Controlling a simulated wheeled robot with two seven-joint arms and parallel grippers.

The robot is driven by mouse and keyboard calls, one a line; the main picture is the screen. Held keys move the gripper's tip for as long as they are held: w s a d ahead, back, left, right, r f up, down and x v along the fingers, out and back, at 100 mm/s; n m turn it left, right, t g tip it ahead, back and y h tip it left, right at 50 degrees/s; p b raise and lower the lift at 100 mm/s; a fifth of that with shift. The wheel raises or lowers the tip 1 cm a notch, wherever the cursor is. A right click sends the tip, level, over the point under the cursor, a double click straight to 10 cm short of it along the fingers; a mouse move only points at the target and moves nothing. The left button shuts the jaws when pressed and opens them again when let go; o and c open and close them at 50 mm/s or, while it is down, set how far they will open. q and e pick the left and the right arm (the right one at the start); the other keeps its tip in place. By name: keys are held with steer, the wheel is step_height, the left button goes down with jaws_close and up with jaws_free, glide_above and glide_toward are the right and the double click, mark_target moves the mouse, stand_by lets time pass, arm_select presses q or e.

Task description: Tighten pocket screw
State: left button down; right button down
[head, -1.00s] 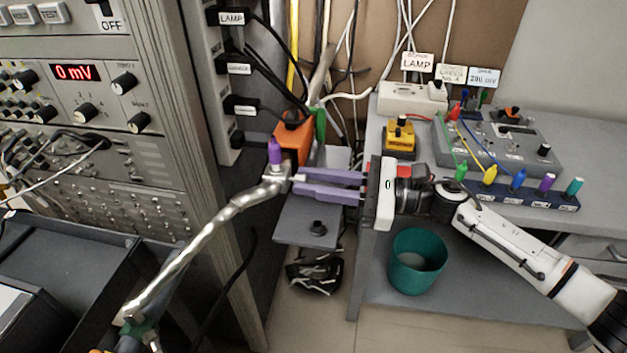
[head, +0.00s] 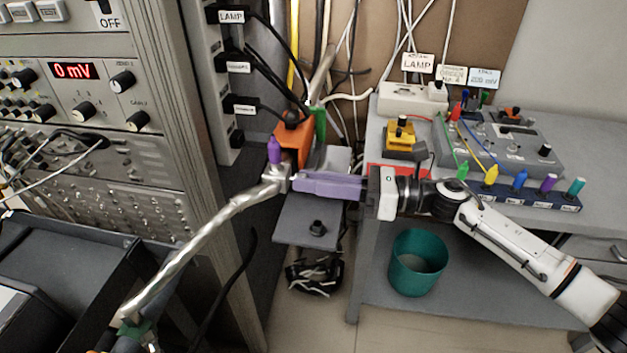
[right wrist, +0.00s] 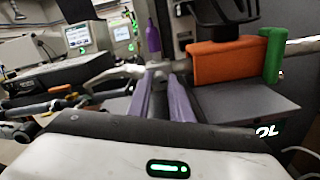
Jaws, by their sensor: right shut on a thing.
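A bright metal pipe (head: 200,232) ends at a small metal fitting (head: 281,178) with a purple knob (head: 274,152) upright on top. My right gripper (head: 292,182) reaches in from the right with its long purple fingers level. Its fingertips are shut at the near side of the fitting, on what looks like the pocket screw. The screw itself is hidden by the fingers. In the right wrist view the fitting (right wrist: 158,68) stands straight ahead between the fingertips, below the purple knob (right wrist: 152,36).
An orange block (head: 293,140) and a green post (head: 320,122) stand just behind the fitting. A grey plate (head: 300,236) lies below my fingers. The bench with a teal bin (head: 417,262) is right; the instrument rack (head: 95,190) is left.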

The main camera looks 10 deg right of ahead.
steer(key=shift+m, duration=0.5)
steer(key=shift+r, duration=0.1)
steer(key=c, duration=1.6)
jaws_free()
steer(key=b+v, duration=0.2)
steer(key=v, duration=0.8)
steer(key=shift+d, duration=0.15)
